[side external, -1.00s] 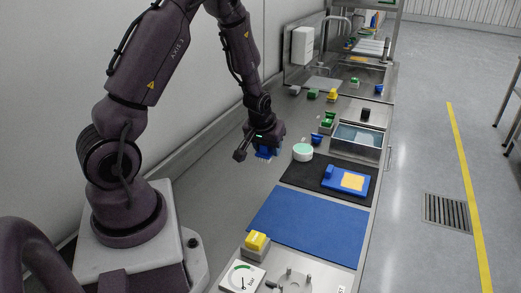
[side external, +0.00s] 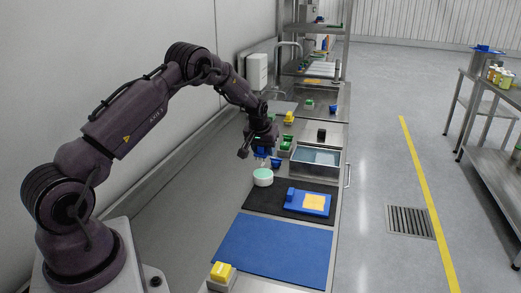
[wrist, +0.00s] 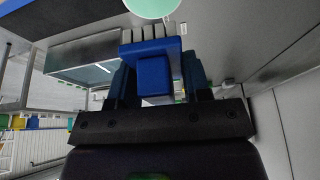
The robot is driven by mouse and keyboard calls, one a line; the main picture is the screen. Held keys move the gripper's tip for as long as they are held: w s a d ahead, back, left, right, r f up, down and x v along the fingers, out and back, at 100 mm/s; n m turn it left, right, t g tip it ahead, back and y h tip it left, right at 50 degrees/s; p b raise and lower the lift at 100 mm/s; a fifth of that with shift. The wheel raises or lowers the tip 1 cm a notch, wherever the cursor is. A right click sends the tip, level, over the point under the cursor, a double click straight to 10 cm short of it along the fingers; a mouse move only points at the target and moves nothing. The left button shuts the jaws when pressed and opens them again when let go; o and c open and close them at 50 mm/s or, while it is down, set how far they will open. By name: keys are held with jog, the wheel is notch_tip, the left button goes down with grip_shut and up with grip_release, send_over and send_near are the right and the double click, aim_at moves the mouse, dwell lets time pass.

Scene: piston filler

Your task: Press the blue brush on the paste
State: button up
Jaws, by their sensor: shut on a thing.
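My gripper (side external: 262,150) is shut on the blue brush and holds it over the round white pot (side external: 263,178) of mint-green paste (side external: 263,173). In the wrist view the brush (wrist: 154,74) sits between the two fingers of the gripper (wrist: 156,82), with its grey bristle tufts (wrist: 150,31) pointing away from the palm. The paste (wrist: 150,7) shows at the top edge of that view, just beyond the bristles and partly cut off. I cannot tell whether bristles touch paste.
The pot stands beside a black mat (side external: 262,202) bearing a blue board with a yellow pad (side external: 318,203). A steel basin (side external: 315,162) is to the right. Small blue and green items (side external: 286,144) stand close behind the gripper. A blue mat (side external: 270,252) lies clear in front.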

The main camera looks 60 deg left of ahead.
aim_at(265, 170)
jog(key=shift+f, duration=2.55)
jog(key=shift+f, duration=0.55)
jog(key=shift+r, duration=3.55)
jog(key=shift+a+f, duration=0.1)
